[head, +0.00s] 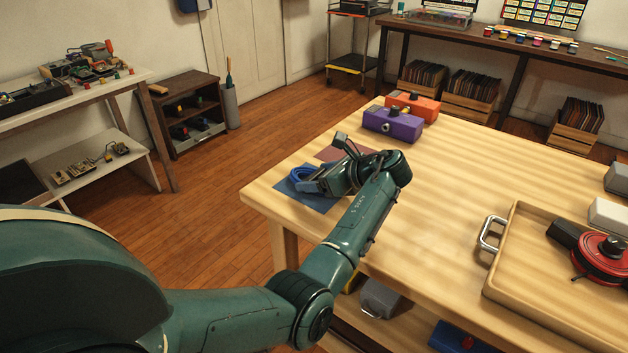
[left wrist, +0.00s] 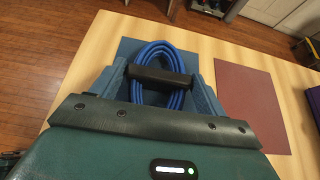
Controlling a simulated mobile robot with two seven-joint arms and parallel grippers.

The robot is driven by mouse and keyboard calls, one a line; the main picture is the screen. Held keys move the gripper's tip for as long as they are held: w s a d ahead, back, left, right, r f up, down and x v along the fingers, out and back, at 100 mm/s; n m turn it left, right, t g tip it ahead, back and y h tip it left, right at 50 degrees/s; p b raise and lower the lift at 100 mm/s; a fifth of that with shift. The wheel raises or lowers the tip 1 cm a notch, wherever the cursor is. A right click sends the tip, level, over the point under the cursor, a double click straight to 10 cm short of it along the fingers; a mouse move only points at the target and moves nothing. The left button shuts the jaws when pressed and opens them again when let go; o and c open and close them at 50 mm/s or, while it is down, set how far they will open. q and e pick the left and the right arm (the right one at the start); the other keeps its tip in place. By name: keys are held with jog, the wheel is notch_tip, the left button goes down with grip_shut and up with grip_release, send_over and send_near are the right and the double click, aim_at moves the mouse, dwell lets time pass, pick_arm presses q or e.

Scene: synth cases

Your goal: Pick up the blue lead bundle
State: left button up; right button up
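The blue lead bundle (left wrist: 158,57) is a looped coil with a black band across it, over a dark blue mat (left wrist: 127,48). In the head view the bundle (head: 300,174) is at the left corner of the wooden table, partly hidden by my left gripper (head: 312,182). In the left wrist view my left gripper (left wrist: 160,84) has a finger at each end of the band, with no clear gap; it looks shut on the bundle. I cannot tell whether the bundle touches the mat. My right gripper is not in view.
A dark red mat (left wrist: 250,95) lies beside the blue one. Purple (head: 392,124) and orange (head: 413,107) boxes stand farther back. A wooden tray (head: 510,285) with a red and black device (head: 600,262) is at right. The table's middle is clear.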

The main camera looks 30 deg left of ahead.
pick_arm(q)
jog(key=c, duration=0.6)
jog(key=shift+r, duration=0.15)
